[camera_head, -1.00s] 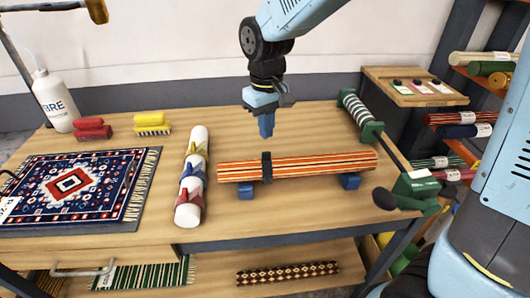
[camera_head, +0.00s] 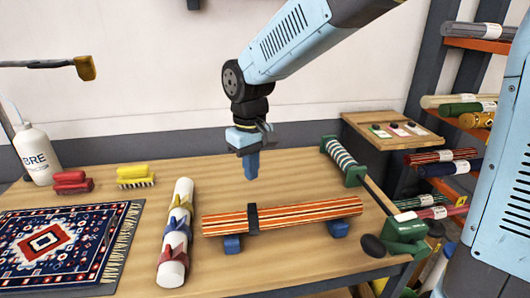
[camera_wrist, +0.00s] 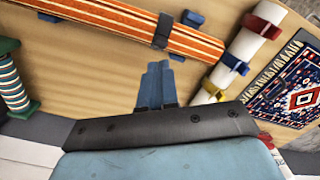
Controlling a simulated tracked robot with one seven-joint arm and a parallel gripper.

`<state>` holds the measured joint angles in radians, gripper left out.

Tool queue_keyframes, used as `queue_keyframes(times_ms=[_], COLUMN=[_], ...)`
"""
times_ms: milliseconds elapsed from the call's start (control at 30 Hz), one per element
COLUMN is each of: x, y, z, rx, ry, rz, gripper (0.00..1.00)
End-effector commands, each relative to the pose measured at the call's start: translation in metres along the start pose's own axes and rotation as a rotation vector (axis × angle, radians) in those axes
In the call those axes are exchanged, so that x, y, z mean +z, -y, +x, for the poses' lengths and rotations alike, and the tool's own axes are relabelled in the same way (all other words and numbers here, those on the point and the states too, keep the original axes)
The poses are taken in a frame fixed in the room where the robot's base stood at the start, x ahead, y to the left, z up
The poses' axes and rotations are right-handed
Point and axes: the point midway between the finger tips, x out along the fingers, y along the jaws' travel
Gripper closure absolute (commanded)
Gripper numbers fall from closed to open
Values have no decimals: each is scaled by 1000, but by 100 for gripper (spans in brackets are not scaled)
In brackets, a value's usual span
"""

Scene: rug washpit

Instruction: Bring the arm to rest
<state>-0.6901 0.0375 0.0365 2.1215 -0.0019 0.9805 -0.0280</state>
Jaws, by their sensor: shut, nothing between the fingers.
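My gripper (camera_head: 251,167) hangs from my light blue arm above the wooden table (camera_head: 120,205), fingers pointing down. Its blue fingers are together and hold nothing. In the wrist view the shut fingers (camera_wrist: 157,85) point toward the striped rolled rug. That orange striped roll (camera_head: 300,214) lies on blue blocks with a dark band around it, in front of and below my gripper in the head view, apart from it.
A white roll with coloured clips (camera_head: 176,235) lies left of the striped roll. A patterned rug (camera_head: 50,245), red and yellow brushes (camera_head: 134,176) and a white bottle (camera_head: 37,156) are further left. A green-ended roller (camera_head: 343,160) and a shelf of rolls (camera_head: 440,160) stand right.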

Motion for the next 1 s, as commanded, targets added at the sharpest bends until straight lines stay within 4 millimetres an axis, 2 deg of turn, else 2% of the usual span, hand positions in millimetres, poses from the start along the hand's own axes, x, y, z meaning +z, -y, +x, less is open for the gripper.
queue_keyframes(times_ms=[167, 400, 600, 800, 1000], x=[19, 76, 130, 186, 239], y=[-26, -81, -114, -135, -144], z=[-18, -53, -75, -89, -96], rx=[5, 26, 54, 91, 136], ry=[-44, -145, -231, -315, -394], rz=[64, 225, 361, 494, 622], gripper=[100, 100, 100, 100, 100])
